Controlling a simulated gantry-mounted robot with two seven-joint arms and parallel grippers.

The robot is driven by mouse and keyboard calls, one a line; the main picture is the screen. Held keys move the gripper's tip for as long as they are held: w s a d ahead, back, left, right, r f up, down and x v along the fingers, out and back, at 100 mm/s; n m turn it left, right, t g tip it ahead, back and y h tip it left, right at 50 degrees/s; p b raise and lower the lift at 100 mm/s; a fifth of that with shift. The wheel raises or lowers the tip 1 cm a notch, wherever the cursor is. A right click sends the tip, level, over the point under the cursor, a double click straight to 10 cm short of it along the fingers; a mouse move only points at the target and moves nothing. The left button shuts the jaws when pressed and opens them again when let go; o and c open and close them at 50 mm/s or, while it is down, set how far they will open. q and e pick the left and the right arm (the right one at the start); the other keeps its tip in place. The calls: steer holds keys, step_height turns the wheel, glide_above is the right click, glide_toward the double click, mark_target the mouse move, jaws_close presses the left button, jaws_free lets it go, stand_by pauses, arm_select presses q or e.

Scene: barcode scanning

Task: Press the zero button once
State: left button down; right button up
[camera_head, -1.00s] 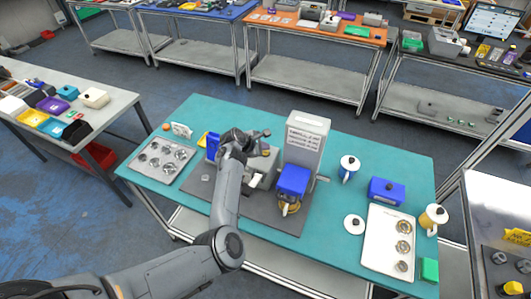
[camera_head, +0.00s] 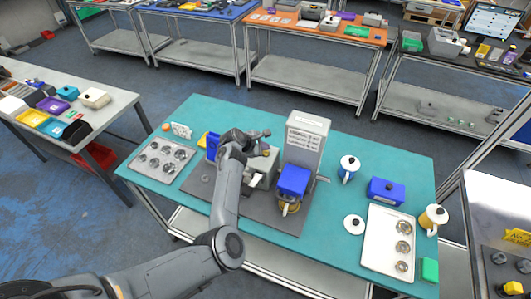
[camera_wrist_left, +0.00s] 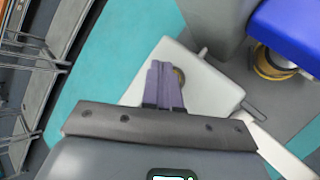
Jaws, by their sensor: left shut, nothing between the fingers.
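My left gripper (camera_head: 262,134) is over the grey mat on the teal table. In the left wrist view its purple-grey fingers (camera_wrist_left: 164,68) are together and empty. They are above a pale box-shaped device (camera_wrist_left: 208,83), beside a round brownish button (camera_wrist_left: 179,76) on its top that they partly cover. I cannot tell whether the fingertips touch it, and no zero marking is readable. In the head view the pale device (camera_head: 262,172) stands left of a blue-topped unit (camera_head: 293,180), partly hidden by my arm. My right gripper is not in view.
A tall grey machine (camera_head: 306,140) with a printed panel stands close right of the gripper. A metal tray (camera_head: 162,160) is at the left; a blue box (camera_head: 386,191), a pale tray (camera_head: 388,244) and lidded mugs are at the right. Bare teal table lies behind the mat.

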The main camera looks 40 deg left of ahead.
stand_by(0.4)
arm_select(q)
steer(key=shift+f, duration=0.45)
stand_by(0.4)
steer(key=shift+f+b, duration=0.35)
steer(key=shift+f, duration=0.1)
stand_by(0.5)
steer(key=shift+r, duration=0.1)
steer(key=shift+r+p, duration=0.7)
steer(key=shift+p, duration=0.15)
steer(key=shift+r, duration=0.1)
